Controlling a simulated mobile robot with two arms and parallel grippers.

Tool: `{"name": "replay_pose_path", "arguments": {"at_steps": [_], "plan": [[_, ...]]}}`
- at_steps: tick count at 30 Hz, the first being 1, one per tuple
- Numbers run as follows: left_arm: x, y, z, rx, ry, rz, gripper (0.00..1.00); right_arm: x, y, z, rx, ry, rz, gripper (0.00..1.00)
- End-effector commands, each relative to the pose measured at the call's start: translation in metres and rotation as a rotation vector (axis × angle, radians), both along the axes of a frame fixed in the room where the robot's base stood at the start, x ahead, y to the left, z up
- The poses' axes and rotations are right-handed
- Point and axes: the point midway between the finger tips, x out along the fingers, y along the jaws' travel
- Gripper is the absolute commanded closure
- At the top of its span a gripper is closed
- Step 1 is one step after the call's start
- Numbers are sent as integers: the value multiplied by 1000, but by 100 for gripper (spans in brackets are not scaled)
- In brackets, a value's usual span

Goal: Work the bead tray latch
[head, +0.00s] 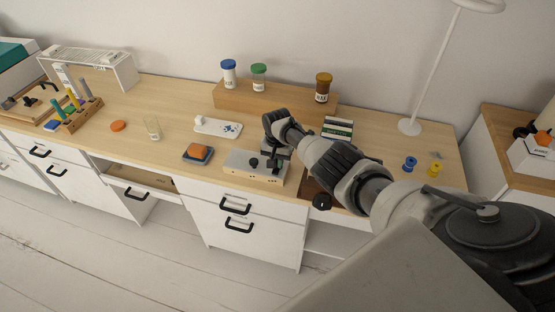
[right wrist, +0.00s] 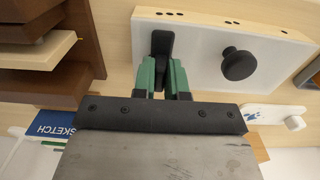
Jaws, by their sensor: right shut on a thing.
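A low box (head: 243,172) with a pale top and a wooden front edge with small holes stands at the desk's front edge. A round black knob (head: 254,163) stands on its top, left of a black latch lever. In the right wrist view I see the same box (right wrist: 203,60), its knob (right wrist: 238,64) and the black lever (right wrist: 161,45). My right gripper (right wrist: 163,75) is shut on the lever, with a green-padded finger on each side. In the head view my right gripper (head: 276,158) partly hides the lever. A white tray with blue beads (head: 217,126) lies behind the box. My left gripper is out of view.
A wooden riser (head: 250,98) with jars stands behind. Brown stacked shelves (right wrist: 45,45) are close beside my right gripper. Blue (head: 410,163) and yellow spools stand right of my arm.

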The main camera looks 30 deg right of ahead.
Motion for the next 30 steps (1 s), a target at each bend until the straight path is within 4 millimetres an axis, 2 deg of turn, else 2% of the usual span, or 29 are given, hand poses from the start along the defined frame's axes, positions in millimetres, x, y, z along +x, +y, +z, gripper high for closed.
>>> {"name": "replay_pose_path", "arguments": {"at_steps": [15,16,21,30], "plan": [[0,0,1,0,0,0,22,1,-1,2,-1,-5,-23,100],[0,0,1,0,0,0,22,1,-1,2,-1,-5,-23,86],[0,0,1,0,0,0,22,1,-1,1,-1,-3,-22,62],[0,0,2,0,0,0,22,1,0,3,-1,-2,-20,62]]}}
